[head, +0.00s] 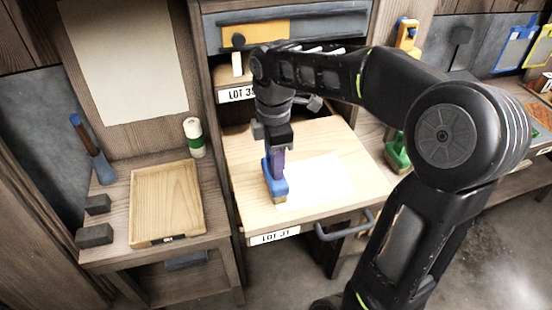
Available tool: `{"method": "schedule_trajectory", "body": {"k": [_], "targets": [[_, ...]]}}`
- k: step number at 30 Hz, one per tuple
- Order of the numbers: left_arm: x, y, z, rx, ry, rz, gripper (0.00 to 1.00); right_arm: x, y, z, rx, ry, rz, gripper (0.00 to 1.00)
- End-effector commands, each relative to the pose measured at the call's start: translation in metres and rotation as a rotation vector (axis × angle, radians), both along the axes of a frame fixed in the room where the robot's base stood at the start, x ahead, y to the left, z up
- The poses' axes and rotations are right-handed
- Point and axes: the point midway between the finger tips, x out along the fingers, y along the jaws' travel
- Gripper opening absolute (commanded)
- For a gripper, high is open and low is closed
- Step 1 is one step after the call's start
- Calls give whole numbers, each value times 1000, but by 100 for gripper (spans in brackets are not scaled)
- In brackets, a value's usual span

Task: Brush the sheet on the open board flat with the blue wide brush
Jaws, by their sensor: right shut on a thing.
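The white sheet (322,180) lies on the pale wooden open board (355,205), which is pulled out above the label LOT 31. The blue wide brush (276,187) stands upright over the left part of the sheet, its bristles at or just above the surface; I cannot tell whether they touch. My right gripper (277,150) is shut on the brush's handle from above and hides most of it. My right arm covers part of the view to the right of the board. My left gripper is not in view.
A wooden tray (167,203) lies on the left bench, with dark blocks (95,236) and a green-and-white roll (194,137) around it. Another blue-ended tool (103,166) leans at the far left. A green brush (398,155) stands right of the board. A grey handle (345,226) juts from the board's front.

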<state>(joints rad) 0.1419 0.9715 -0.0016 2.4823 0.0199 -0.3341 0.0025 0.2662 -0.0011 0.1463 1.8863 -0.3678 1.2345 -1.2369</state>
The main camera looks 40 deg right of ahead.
Motion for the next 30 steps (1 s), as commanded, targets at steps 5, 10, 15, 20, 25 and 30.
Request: {"method": "schedule_trajectory", "body": {"k": [5,10,15,20,25,30], "targets": [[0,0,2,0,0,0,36,0,0,7,0,-2,0,11],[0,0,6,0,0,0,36,1,0,25,0,-4,-1,11],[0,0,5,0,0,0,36,0,0,42,0,-3,0,11],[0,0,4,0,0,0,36,1,0,56,-1,-3,-1,11],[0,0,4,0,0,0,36,0,0,61,0,-1,0,11],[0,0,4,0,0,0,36,0,0,61,0,-1,0,11]]}}
